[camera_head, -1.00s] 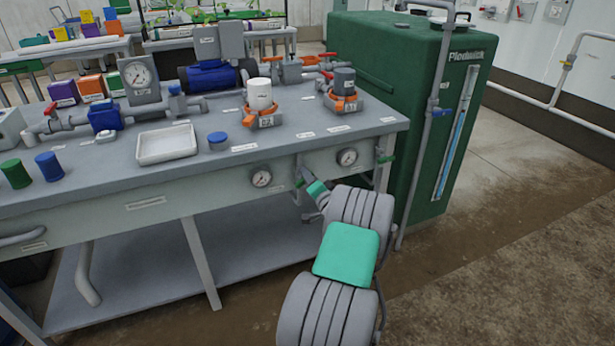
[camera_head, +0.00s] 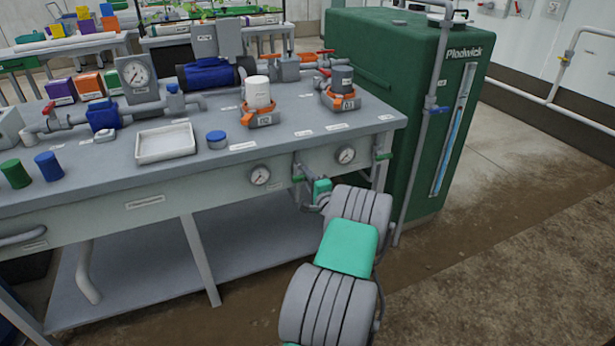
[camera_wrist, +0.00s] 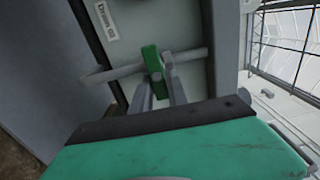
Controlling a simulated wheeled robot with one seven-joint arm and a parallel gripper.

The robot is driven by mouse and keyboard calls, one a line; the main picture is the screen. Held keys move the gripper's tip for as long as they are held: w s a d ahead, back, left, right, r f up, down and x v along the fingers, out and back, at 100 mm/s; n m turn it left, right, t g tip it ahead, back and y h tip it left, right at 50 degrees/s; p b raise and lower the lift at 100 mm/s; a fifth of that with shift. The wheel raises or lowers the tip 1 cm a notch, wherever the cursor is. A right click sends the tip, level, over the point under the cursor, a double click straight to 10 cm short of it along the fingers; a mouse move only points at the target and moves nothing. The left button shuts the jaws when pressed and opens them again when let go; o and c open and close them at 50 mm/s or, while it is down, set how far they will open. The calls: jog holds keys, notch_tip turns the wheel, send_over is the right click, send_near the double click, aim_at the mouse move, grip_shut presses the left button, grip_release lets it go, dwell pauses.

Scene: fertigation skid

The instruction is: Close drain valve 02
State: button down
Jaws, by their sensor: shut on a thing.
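In the wrist view, a green valve handle (camera_wrist: 153,62) sits between the two grey fingers of my gripper (camera_wrist: 160,76), which is shut on it. A grey pipe runs across behind the handle. A label (camera_wrist: 103,18) above it begins "Drain"; I cannot read its number surely. In the head view, my gripper (camera_head: 308,191) is under the front edge of the bench, by a green handle (camera_head: 297,179). Its fingertips are too small to make out there. Another green handle (camera_head: 383,156) is at the bench's right corner.
The grey bench (camera_head: 100,170) carries filters, pipes and a white tray (camera_head: 166,143). A green tank (camera_head: 400,100) stands close on the right. Floor at the lower right is clear.

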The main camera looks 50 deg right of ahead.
dwell(0.3)
jog(key=c, duration=1.4)
grip_release()
jog(key=shift+o, duration=0.2)
jog(key=p+v, duration=0.1)
jog(key=v, duration=0.6)
jog(key=shift+s+a, duration=0.2)
jog(key=shift+s, duration=0.1)
